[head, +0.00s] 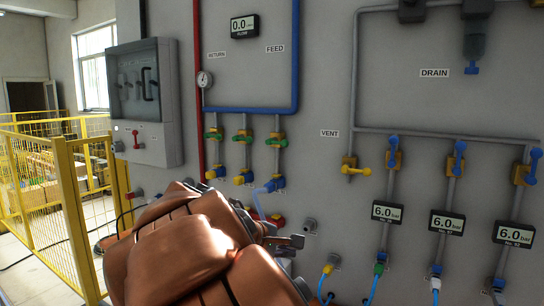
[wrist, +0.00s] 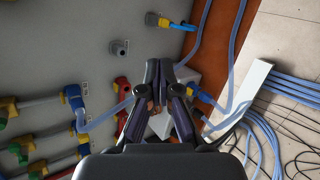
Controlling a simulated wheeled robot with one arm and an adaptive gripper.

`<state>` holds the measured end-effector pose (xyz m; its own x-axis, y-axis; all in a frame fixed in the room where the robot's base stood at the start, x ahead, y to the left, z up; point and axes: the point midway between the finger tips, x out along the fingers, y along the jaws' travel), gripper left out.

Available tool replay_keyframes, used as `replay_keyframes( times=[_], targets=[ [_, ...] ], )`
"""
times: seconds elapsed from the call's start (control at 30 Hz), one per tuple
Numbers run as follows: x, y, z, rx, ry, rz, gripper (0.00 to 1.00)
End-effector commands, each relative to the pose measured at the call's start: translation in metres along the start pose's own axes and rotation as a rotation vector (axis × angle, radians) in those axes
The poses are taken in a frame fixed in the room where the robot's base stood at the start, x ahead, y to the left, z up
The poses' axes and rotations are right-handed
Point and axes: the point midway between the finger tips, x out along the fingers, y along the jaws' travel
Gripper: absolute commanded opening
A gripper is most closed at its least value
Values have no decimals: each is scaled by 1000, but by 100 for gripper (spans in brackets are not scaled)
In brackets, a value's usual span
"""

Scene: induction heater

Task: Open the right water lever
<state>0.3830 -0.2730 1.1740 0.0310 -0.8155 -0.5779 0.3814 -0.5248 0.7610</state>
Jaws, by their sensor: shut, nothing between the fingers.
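Three brass valves with green levers sit in a row on the wall pipes below the RETURN and FEED labels in the head view. The right green lever (head: 276,142) is on the pipe below FEED; the middle one (head: 242,135) and left one (head: 213,134) are beside it. My gripper (head: 292,242) is below and slightly right of these valves, apart from them, with its fingers together and empty. In the wrist view my gripper (wrist: 160,70) points along the wall, with some green-and-brass valve parts (wrist: 20,150) at the left edge. My arm covers part of the lower wall.
A blue connector with a hose (head: 268,187) hangs under the right valve. A grey nozzle (head: 310,225) sticks out near my gripper. Blue-handled valves (head: 459,155) and pressure displays (head: 447,223) are at the right. A yellow fence (head: 75,215) stands left.

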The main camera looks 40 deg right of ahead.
Motion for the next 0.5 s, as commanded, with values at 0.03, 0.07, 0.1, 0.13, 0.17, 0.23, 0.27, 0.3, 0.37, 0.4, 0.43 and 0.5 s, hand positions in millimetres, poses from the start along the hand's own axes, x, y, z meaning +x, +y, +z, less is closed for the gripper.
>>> replay_keyframes(
  times=[0.03,0.07,0.1,0.13,0.17,0.23,0.27,0.3,0.37,0.4,0.43,0.5],
  targets=[
    [4,31,-10,-63,-27,89,0],
    [3,50,-15,-107,-43,146,0],
    [2,74,-24,-170,-66,216,0],
    [-1,91,-32,-217,-82,269,0],
    [-3,106,-39,-262,-100,317,0],
    [-10,137,-57,-367,-142,417,0],
    [-13,148,-66,-408,-155,456,0],
    [-18,160,-77,-458,-173,502,0],
    [-24,174,-91,-525,-196,559,0],
    [-27,182,-100,-562,-210,588,0],
    [-29,186,-105,-584,-218,607,0],
    [-33,193,-115,-624,-233,640,0]
  ],
)
